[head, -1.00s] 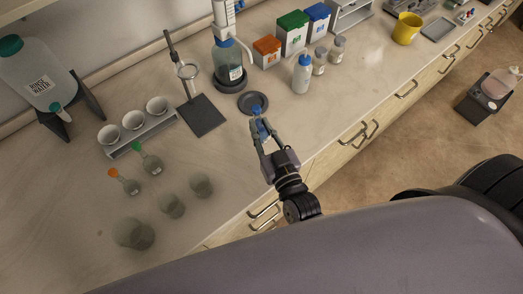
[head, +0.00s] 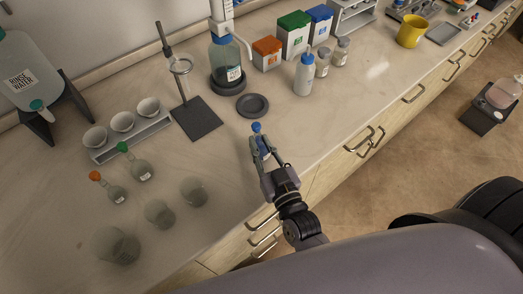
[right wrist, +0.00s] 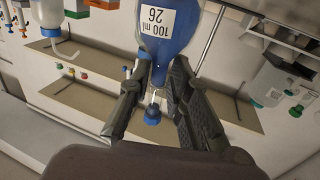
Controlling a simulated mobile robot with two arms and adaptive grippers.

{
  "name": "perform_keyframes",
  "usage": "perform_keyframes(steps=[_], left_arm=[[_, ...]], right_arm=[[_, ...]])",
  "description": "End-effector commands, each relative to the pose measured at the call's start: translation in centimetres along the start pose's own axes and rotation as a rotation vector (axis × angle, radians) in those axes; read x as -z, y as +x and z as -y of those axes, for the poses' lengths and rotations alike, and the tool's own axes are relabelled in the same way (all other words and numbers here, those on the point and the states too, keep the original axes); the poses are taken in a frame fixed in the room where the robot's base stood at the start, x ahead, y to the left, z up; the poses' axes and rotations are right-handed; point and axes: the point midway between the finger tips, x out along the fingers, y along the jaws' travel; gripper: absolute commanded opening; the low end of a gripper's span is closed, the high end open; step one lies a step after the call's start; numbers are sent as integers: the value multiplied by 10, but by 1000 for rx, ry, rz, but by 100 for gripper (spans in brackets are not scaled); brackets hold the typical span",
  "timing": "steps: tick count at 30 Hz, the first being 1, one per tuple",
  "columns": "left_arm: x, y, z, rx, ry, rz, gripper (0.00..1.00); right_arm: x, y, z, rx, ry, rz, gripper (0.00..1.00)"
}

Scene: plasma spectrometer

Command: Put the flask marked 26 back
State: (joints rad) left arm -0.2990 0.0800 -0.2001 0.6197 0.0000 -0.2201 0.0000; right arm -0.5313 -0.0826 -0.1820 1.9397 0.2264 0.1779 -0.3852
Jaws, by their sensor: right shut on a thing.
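My right gripper (head: 261,146) is shut on the flask marked 26 (right wrist: 172,28), a volumetric flask with blue contents and a blue stopper (head: 256,127). In the right wrist view its label reads "100 ml 26", and the fingers (right wrist: 153,88) close around its neck. In the head view the gripper and flask are in front of a dark round dish (head: 253,105), near the bench's front edge. Its clearance above the bench is hard to tell. Two similar flasks stand at left, one with an orange stopper (head: 117,194), one with a green stopper (head: 140,171). My left gripper is not in view.
Several glass beakers (head: 159,213) stand at front left. Behind are a rack of white cups (head: 130,142), a ring stand (head: 198,120) and a dispenser bottle (head: 226,60). A white wash bottle (head: 303,76) stands right of the dish. Bench between beakers and gripper is clear.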

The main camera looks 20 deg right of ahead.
Motion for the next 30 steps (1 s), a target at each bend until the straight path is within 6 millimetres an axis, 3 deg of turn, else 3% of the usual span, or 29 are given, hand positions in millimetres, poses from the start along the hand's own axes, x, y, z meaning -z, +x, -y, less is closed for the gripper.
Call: perform_keyframes(steps=[2, 3, 11, 20, 26, 30], left_arm=[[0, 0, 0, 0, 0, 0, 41], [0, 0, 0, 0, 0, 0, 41], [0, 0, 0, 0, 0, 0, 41], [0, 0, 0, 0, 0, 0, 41], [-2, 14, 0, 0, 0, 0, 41], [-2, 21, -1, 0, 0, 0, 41]], right_arm=[[-12, -4, 2, 7, -3, 33, 0], [-13, -4, 2, 7, -3, 36, 20], [-13, -4, 2, 7, -2, 34, 37], [-9, -3, 1, 5, -2, 25, 38], [-18, -3, 1, 5, 0, 24, 38], [-17, -32, 1, 5, -2, 27, 38]])
